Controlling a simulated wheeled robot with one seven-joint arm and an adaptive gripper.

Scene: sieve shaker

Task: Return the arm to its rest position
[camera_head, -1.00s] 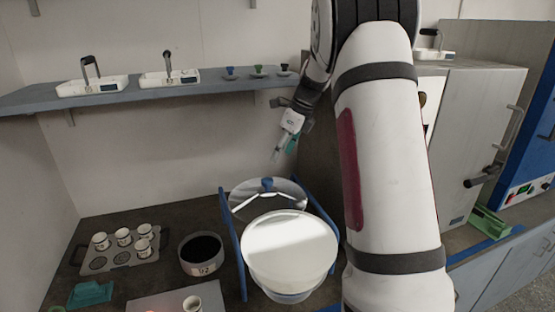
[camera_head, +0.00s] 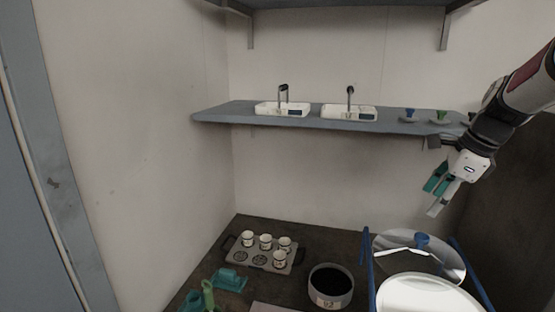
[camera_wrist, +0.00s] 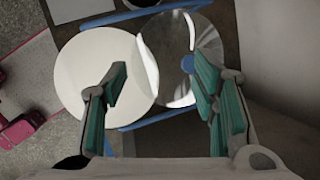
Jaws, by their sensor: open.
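My gripper (camera_head: 437,195) is at the right of the head view, raised above the counter with its teal-lined fingers pointing down and left. It is open with nothing between its fingers. The wrist view shows both fingers (camera_wrist: 165,90) spread apart. Below it are a white round lid or pan (camera_head: 425,295) and a shiny metal disc with a blue knob (camera_head: 422,240), between blue rails. In the wrist view the white disc (camera_wrist: 85,75) lies left and the metal disc (camera_wrist: 210,40) lies right. The gripper is apart from both.
On the counter are a tray with several cups (camera_head: 265,255), a dark round sieve pan (camera_head: 330,285) and teal pieces (camera_head: 228,280). The air left of my arm is clear.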

